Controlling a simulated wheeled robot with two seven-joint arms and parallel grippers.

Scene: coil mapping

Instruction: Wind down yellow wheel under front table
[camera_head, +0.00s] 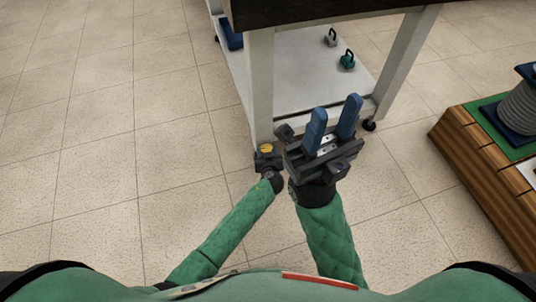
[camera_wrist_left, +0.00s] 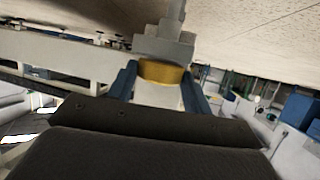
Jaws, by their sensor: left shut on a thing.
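The yellow wheel (camera_wrist_left: 163,73) shows in the left wrist view as a yellow band below a stepped grey block, between two blue fingers. My left gripper (camera_wrist_left: 160,80) is shut on it, one finger against each side. In the head view my left gripper (camera_head: 267,161) is at the foot of the front table's (camera_head: 259,85) near leg, with its fingers hidden; a small yellow patch shows there. My right gripper (camera_head: 333,118) is open and empty, its blue fingers spread and pointing up the picture, just right of the left gripper.
The table's white lower shelf (camera_head: 290,85) carries a grey weight (camera_head: 331,38), a teal weight (camera_head: 347,60) and a blue object (camera_head: 230,35). A black caster (camera_head: 369,125) is under the right leg. A wooden-sided bench (camera_head: 470,160) with a coil (camera_head: 522,108) stands right. Tiled floor is clear at left.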

